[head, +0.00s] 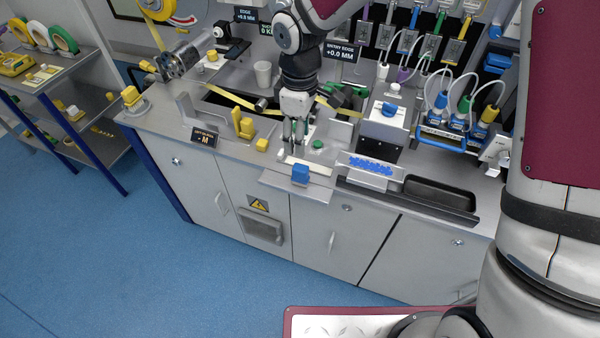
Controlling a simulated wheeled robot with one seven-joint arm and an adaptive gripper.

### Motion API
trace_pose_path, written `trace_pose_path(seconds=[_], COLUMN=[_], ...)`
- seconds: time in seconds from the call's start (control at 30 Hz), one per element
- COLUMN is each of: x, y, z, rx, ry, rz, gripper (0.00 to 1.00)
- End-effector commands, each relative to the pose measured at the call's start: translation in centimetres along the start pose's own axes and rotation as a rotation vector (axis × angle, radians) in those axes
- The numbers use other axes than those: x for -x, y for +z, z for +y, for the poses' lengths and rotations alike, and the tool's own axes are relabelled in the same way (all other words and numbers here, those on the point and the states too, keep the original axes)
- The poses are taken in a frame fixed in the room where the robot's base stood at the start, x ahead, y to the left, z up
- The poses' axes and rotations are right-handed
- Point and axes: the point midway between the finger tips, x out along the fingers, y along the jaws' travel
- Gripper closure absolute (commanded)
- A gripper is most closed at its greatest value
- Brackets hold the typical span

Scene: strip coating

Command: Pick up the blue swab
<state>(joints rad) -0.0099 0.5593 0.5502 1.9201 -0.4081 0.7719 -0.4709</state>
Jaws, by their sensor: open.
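A small blue block-shaped piece (300,174), which looks like the blue swab, stands at the front edge of the bench on a pale ledge. At this size I cannot make out its tip or finer shape. My gripper (297,141) points down above the bench, behind the blue piece in the picture and apart from it. Its fingers are open, with nothing seen between them.
A green knob (317,145) sits close right of my gripper, and yellow pieces (262,145) stand to its left. A tray with blue bits (372,165) and a dark empty bin (440,193) lie to the right.

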Motion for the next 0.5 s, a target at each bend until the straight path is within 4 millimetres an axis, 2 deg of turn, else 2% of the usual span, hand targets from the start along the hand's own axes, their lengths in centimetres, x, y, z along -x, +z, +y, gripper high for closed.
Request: trace_pose_path(seconds=[0.3,0.5], x=[-5.8,-7.7], y=[0.1,0.1], z=[-0.2,-0.1], rx=[-0.001,-0.002], ry=[-0.004,-0.002], rz=[-0.003,-0.002], gripper=[0.53,0.53])
